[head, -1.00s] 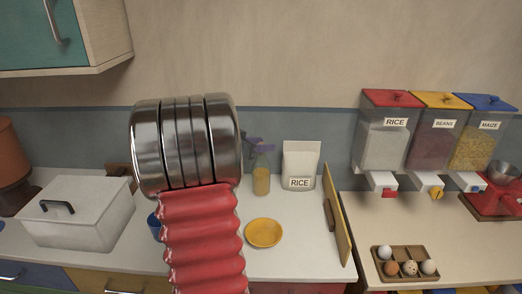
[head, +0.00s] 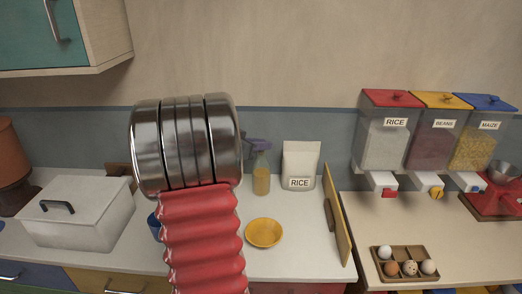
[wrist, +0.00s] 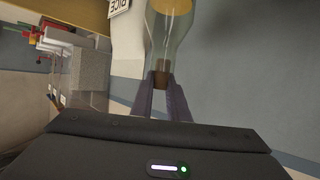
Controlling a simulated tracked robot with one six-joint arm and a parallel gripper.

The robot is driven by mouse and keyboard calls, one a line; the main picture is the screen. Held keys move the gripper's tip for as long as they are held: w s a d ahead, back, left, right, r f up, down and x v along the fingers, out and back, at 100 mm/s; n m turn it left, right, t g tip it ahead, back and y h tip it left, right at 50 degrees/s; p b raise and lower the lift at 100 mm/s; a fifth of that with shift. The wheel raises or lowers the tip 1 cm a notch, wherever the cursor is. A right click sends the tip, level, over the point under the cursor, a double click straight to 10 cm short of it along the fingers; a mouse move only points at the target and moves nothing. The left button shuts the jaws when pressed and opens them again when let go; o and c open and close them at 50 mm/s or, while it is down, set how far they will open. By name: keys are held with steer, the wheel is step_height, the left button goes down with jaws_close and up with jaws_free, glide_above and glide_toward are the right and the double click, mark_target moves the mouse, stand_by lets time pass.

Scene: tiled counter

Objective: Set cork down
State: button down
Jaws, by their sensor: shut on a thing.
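The brown cork (wrist: 161,79) is between the fingertips of my gripper (wrist: 160,85) in the wrist view, at the mouth of the clear glass bottle (wrist: 170,38). I cannot tell whether any of it sits inside the neck. The bottle also shows in the head view (head: 262,180), upright on the white counter (head: 295,250), with yellow contents. The purple fingers of my gripper show at the bottle's top in the head view, shut on the cork. The cork cannot be made out there, and my arm covers part of the counter.
A rice bag (head: 300,165) stands right of the bottle, and a yellow dish (head: 264,232) lies in front. A tan board (head: 336,215) stands farther right. A white lidded box (head: 78,215) is at the left. Bare counter shows around the dish.

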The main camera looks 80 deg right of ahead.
steer(key=shift+r, duration=0.1)
step_height(320, 180, up, 28)
stand_by(0.7)
stand_by(0.5)
steer(key=a+f, duration=0.3)
steer(key=f, duration=0.8)
steer(key=s+a+f, duration=0.1)
steer(key=a+f, duration=0.2)
steer(key=f, duration=0.9)
steer(key=s+a+f, duration=0.1)
steer(key=a+f, duration=0.3)
steer(key=f, duration=0.7)
steer(key=shift+s+f, duration=0.2)
steer(key=shift+f, duration=0.15)
steer(key=shift+s, duration=0.15)
